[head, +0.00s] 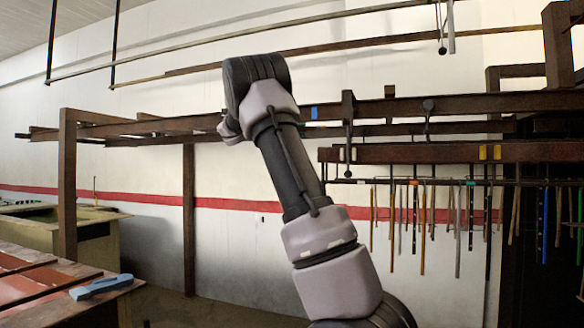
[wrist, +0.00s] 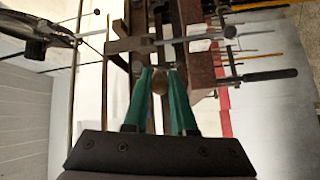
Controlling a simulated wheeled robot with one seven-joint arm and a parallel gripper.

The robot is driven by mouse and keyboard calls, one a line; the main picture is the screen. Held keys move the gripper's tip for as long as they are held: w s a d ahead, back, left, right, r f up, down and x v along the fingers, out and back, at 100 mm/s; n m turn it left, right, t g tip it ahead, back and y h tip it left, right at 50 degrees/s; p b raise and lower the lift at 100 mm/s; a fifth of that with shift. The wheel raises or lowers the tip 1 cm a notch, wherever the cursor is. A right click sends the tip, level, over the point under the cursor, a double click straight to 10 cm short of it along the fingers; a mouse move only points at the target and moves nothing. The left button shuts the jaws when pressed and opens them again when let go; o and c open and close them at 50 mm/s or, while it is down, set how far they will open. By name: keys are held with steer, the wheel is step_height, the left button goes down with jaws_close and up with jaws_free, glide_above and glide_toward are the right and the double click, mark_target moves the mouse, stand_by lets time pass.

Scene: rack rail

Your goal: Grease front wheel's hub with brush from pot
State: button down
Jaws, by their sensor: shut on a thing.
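In the wrist view my gripper (wrist: 161,75) has two green fingers, shut on a small brown, rounded thing (wrist: 159,84). It may be the end of the brush handle, but I cannot tell; its far part is hidden or too small to make out. Beyond the fingertips are dark rails and a grey bar. In the head view my arm rises in the middle and bends at the top; the gripper is hidden there.
A dark rail rack (head: 430,153) with several hanging tools (head: 422,225) stands at the right. A brown post (head: 67,185) holds the rack at the left. A blue object (head: 101,286) lies on the reddish bench (head: 40,275) at the front left. A greenish box (head: 60,225) stands behind.

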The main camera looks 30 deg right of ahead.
step_height(320, 180, up, 5)
steer(key=s, duration=0.2)
steer(key=w+d+r, duration=0.1)
steer(key=d, duration=0.5)
steer(key=w+d+r, duration=0.1)
steer(key=w+d, duration=0.1)
steer(key=d, duration=0.4)
steer(key=shift+w+d+r+g, duration=0.2)
steer(key=shift+w+r+g, duration=0.1)
steer(key=shift+r, duration=0.1)
steer(key=shift+s, duration=0.15)
steer(key=shift+s+d+r, duration=0.15)
steer(key=shift+s+d, duration=0.3)
steer(key=shift+d, duration=0.05)
steer(key=shift+w+d, duration=0.4)
steer(key=shift+d, duration=0.05)
stand_by(0.5)
steer(key=shift+r+h, duration=0.1)
steer(key=shift+h, duration=0.2)
